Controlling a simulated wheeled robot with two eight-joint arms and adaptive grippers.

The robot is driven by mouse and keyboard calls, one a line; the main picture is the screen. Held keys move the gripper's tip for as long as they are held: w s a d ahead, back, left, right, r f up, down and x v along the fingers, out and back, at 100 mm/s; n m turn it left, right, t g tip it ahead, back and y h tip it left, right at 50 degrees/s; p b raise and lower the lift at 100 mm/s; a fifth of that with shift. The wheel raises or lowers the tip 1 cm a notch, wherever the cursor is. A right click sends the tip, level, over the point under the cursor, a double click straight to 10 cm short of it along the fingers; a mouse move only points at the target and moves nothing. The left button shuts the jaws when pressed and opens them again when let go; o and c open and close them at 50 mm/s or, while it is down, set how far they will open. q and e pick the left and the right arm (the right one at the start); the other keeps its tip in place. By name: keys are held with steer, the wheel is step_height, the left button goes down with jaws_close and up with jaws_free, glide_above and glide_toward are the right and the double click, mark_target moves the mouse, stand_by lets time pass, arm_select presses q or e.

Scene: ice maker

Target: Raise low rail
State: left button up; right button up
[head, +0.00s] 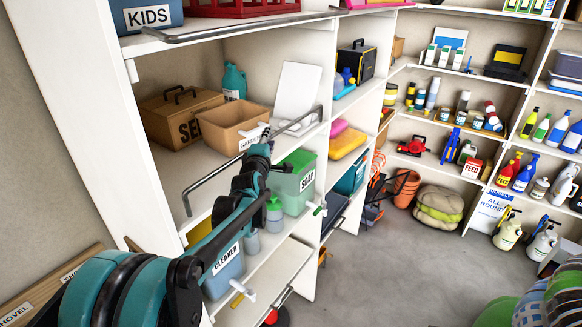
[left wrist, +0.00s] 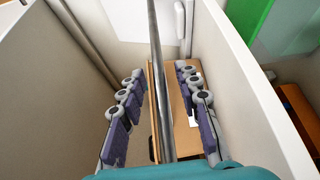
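A grey metal rail (head: 212,174) with bent ends runs along the front of the middle shelf at the left. My left gripper (head: 262,142) is at this rail, about midway along it. In the left wrist view the rail (left wrist: 157,70) passes lengthwise between the two rows of finger pads of my left gripper (left wrist: 160,108). Gaps show on both sides of the rail, so the fingers are open around it. Another metal rail (head: 240,28) runs along the upper shelf. My right gripper is not in view.
Below are a green soap bin (head: 291,185) and a cleaner bin (head: 222,275). White uprights flank the shelves.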

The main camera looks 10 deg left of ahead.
arm_select(q)
steer(key=s, duration=0.7)
steer(key=shift+d, duration=0.4)
steer(key=s+d+f+m+g+b, duration=0.2)
steer(key=s+f+m+b, duration=0.4)
steer(key=f, duration=1)
steer(key=s+d+f+m+g+h+b, duration=0.1)
steer(key=s+d+f+m+g+b, duration=0.2)
steer(key=s+f+b, duration=1)
steer(key=s+d+f+m+g+b, duration=0.2)
steer(key=s+f+m+g+b, duration=0.3)
steer(key=s+f+m+b, duration=0.4)
steer(key=s+f+m, duration=0.1)
steer(key=s+f, duration=0.6)
steer(key=f, duration=0.2)
steer(key=shift+d+f+m+g+h, duration=0.35)
steer(key=shift+m+g+h, duration=0.05)
